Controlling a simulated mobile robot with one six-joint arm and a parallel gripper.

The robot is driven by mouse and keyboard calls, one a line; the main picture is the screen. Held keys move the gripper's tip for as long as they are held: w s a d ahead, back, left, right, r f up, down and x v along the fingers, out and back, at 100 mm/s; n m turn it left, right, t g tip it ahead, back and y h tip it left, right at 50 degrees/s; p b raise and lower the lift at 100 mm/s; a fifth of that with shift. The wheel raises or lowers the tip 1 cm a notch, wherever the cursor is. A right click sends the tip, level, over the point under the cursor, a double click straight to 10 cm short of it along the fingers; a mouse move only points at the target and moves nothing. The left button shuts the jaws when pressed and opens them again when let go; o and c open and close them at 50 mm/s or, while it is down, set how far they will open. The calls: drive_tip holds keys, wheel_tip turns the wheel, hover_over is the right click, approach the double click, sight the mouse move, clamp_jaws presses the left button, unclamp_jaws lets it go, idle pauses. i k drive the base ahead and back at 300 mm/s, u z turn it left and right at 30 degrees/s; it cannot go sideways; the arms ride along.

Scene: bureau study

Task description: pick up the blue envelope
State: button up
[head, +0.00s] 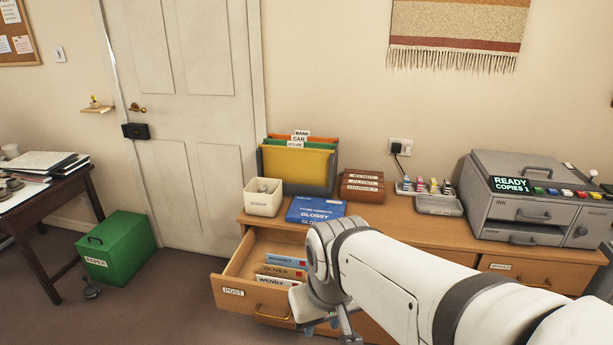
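The open drawer labelled POST (232,292) holds a row of upright envelopes. The rearmost is a blue envelope (283,260) with a name I cannot read for certain and a red mark at its right end. In front of it stand a brown envelope marked OLIVER (280,271) and a white envelope marked WENDY (283,282). My gripper (333,328) is low at the front right of the drawer, apart from the blue envelope. My arm hides most of the gripper, and its fingers are not clear enough to tell open from shut.
On the cabinet top (430,226) are a blue GLOSSY pack (314,210), a cream pot (263,197), a file rack (298,165), brown boxes (362,186) and a grey copier (530,195). A green PAPER bin (117,250) stands left; the floor between is clear.

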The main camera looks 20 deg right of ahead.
sight(272, 259)
drive_tip(key=z, duration=0.4)
drive_tip(key=k, duration=0.3)
drive_tip(key=u, duration=0.9)
drive_tip(key=i, duration=1.9)
drive_tip(key=z, duration=0.95)
